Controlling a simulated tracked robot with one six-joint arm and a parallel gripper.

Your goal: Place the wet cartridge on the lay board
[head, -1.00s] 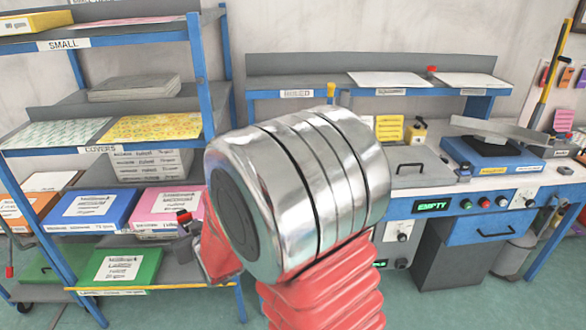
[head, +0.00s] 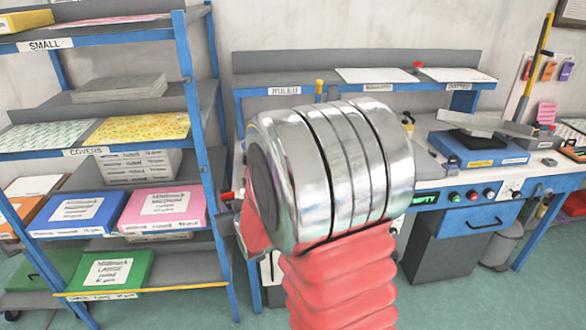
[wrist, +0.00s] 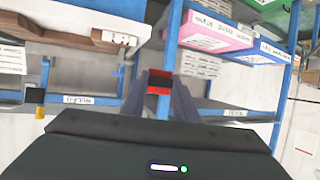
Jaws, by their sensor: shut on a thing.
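My gripper (wrist: 160,85) shows in the wrist view as two dark fingers closed around a small red and black piece (wrist: 159,82). I cannot tell for sure whether this piece is the wet cartridge. In the head view my silver wrist joint and red sleeve fill the middle. The gripper's end is mostly hidden behind them, with only a small red and dark part showing at their left (head: 227,197). It is held in the air in front of the gap between rack and bench. I cannot make out which surface is the lay board.
A blue rack (head: 190,100) at left holds a pink box (head: 163,208), a blue box (head: 80,212) and a green box (head: 112,270). A bench at right carries a blue device (head: 478,150) and a green-lit panel (head: 428,198). Its back shelf (head: 290,78) holds white sheets (head: 373,75).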

